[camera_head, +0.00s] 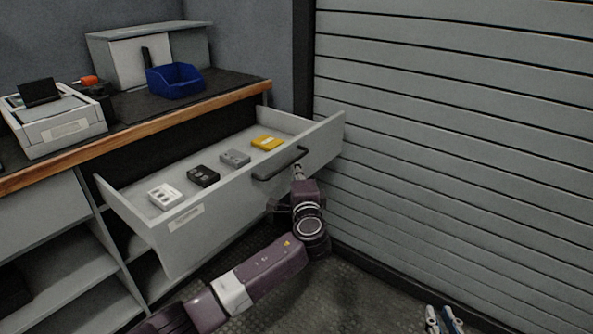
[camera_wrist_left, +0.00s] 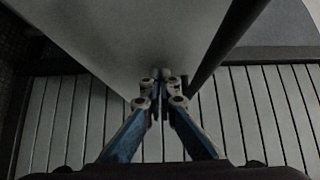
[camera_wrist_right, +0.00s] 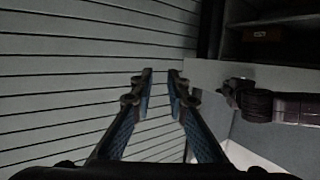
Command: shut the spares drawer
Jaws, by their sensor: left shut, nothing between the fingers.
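The grey spares drawer (camera_head: 238,189) stands pulled out from under the workbench. A dark bar handle (camera_head: 280,164) is on its front. My left gripper (camera_head: 298,165) is shut and empty at the drawer front, by the handle's right end. In the left wrist view the shut fingertips (camera_wrist_left: 161,76) are close to the pale drawer front (camera_wrist_left: 125,35), with the dark handle (camera_wrist_left: 227,45) beside them. I cannot tell whether they touch. My right gripper (camera_head: 443,318) is open and empty, low at the bottom right, away from the drawer; its fingers also show apart in the right wrist view (camera_wrist_right: 160,75).
The drawer holds a white block (camera_head: 164,196), a black block (camera_head: 203,176), a grey block (camera_head: 235,157) and a yellow block (camera_head: 267,143). A blue bin (camera_head: 176,82) and a grey device (camera_head: 55,122) stand on the bench. A slatted shutter (camera_head: 450,130) is to the right.

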